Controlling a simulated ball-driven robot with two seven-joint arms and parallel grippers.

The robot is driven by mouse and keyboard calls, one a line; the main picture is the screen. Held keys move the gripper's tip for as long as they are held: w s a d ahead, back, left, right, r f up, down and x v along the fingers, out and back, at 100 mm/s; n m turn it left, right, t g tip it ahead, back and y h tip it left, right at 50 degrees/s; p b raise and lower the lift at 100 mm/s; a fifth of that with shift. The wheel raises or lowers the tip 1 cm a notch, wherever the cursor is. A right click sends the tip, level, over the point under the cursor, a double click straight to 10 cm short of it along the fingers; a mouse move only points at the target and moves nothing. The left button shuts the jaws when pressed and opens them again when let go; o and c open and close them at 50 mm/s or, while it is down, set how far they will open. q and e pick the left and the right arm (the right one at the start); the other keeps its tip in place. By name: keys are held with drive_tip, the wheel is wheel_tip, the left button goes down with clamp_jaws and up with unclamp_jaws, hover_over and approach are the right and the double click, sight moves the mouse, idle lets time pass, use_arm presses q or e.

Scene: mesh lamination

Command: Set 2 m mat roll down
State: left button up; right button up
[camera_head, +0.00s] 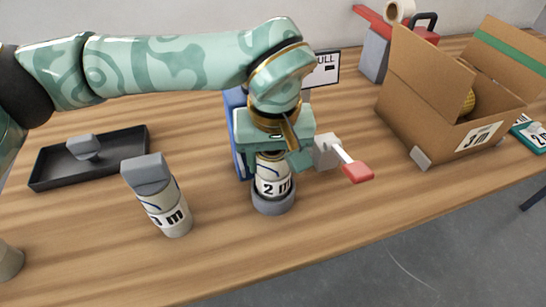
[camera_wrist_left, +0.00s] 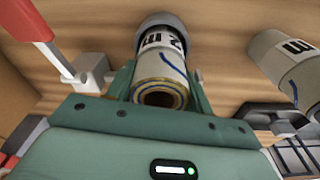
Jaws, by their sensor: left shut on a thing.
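The 2 m mat roll (camera_head: 272,187) is a pale upright cylinder with a "2 m" label and a grey base ring, near the middle of the table (camera_head: 330,223). My left gripper (camera_head: 272,160) points down and is shut on its upper part. In the left wrist view the roll (camera_wrist_left: 160,70) stands between the fingers, its open end with coloured rings towards the camera. Its grey ring (camera_wrist_left: 165,22) is at the far end. Whether the base touches the table I cannot tell. My right gripper is not in view.
A 3 m roll (camera_head: 167,208) with a grey cap stands to the left. A black tray (camera_head: 115,163) holds a grey piece. A clamp with a red handle (camera_head: 357,172) is close on the right. An open cardboard box (camera_head: 425,105) marked 3 m stands further right. Bare wood lies in front.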

use_arm(q)
drive_tip(key=shift+s+r, duration=0.1)
drive_tip(key=shift+r, duration=0.05)
drive_tip(key=o, duration=1.2)
drive_tip(key=r+p, duration=0.1)
drive_tip(key=r, duration=0.3)
drive_tip(key=s+r+p, duration=0.1)
drive_tip(key=r+p, duration=0.1)
drive_tip(key=r, duration=0.2)
drive_tip(key=r+p, duration=0.1)
drive_tip(key=r, duration=0.3)
drive_tip(key=shift+s+d, duration=0.1)
drive_tip(key=shift+s, duration=0.1)
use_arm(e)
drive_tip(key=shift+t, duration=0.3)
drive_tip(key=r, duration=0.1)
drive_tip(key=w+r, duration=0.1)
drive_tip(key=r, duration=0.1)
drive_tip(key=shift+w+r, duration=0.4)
